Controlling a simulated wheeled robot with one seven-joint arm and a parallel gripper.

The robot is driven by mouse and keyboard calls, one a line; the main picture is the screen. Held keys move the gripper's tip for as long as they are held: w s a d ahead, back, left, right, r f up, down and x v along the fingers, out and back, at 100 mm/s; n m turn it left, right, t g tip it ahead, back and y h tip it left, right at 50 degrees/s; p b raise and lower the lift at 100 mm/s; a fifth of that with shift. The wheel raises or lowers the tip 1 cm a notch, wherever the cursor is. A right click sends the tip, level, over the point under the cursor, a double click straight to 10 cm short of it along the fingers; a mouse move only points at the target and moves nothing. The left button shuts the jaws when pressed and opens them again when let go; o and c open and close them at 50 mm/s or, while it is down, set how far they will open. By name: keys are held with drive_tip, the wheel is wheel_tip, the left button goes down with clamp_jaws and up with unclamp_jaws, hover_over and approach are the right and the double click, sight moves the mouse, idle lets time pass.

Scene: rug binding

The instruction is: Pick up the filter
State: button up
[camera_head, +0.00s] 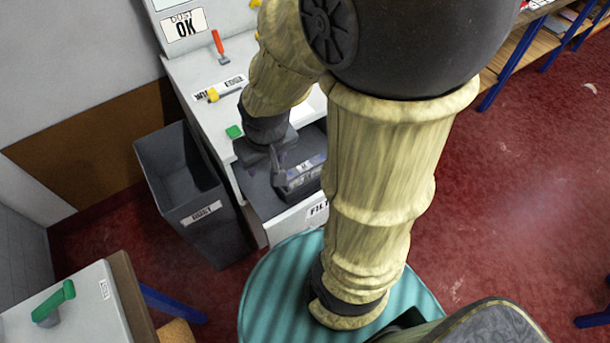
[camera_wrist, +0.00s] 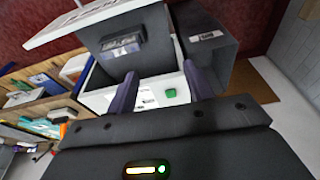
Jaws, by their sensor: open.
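The filter (camera_wrist: 122,43) looks like a dark grey block with a pale label. It sits inside an open drawer (camera_wrist: 68,33) with a white front, seen at the upper left of the wrist view. In the head view the filter (camera_head: 305,175) is partly hidden by my gripper (camera_head: 278,168) and arm. The drawer front (camera_head: 292,222) there carries a partly hidden label beginning "FILT". My gripper is open, with nothing visible between its fingers (camera_wrist: 160,88) in the wrist view. It is over the drawer area, close to the filter; I cannot tell whether they touch.
A dark bin (camera_head: 187,190) stands left of the drawer. A cabinet with a green handle (camera_head: 55,300) is lower left. Red floor (camera_head: 520,190) is open at right.

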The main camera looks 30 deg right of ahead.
drive_tip(key=f+n+g+h+b, duration=0.1)
drive_tip(key=f+n+b, duration=0.1)
drive_tip(key=f, duration=0.2)
drive_tip(key=w+f+n+g+h+b, duration=0.1)
drive_tip(key=f+n+g+b, duration=0.1)
drive_tip(key=f, duration=0.3)
drive_tip(key=w+a+f+n+g+h+b, duration=0.1)
drive_tip(key=f+n+g+b, duration=0.1)
drive_tip(key=f, duration=0.3)
drive_tip(key=shift+b, duration=0.8)
drive_tip(key=w+a+f+n+t+h+b, duration=0.1)
drive_tip(key=w+f+n+h+b, duration=0.2)
drive_tip(key=f+n+h+b, duration=0.1)
drive_tip(key=w+a+f+n+t+h+b, duration=0.1)
drive_tip(key=w+f+n+h+b, duration=0.3)
drive_tip(key=f, duration=0.5)
drive_tip(key=w+a+f+n+t+h+b, duration=0.1)
drive_tip(key=w+f+n+h+b, duration=0.2)
drive_tip(key=f+h, duration=0.3)
drive_tip(key=shift+w+f+n+h+b, duration=0.3)
drive_tip(key=shift+f+n+h+b, duration=0.15)
drive_tip(key=shift+n+b, duration=0.35)
approach(297, 176)
drive_tip(key=d+f, duration=0.1)
drive_tip(key=w+d, duration=0.1)
drive_tip(key=d, duration=0.1)
drive_tip(key=w+d+f, duration=0.1)
drive_tip(key=d, duration=0.1)
drive_tip(key=shift+w+f, duration=0.15)
drive_tip(key=shift+f, duration=0.2)
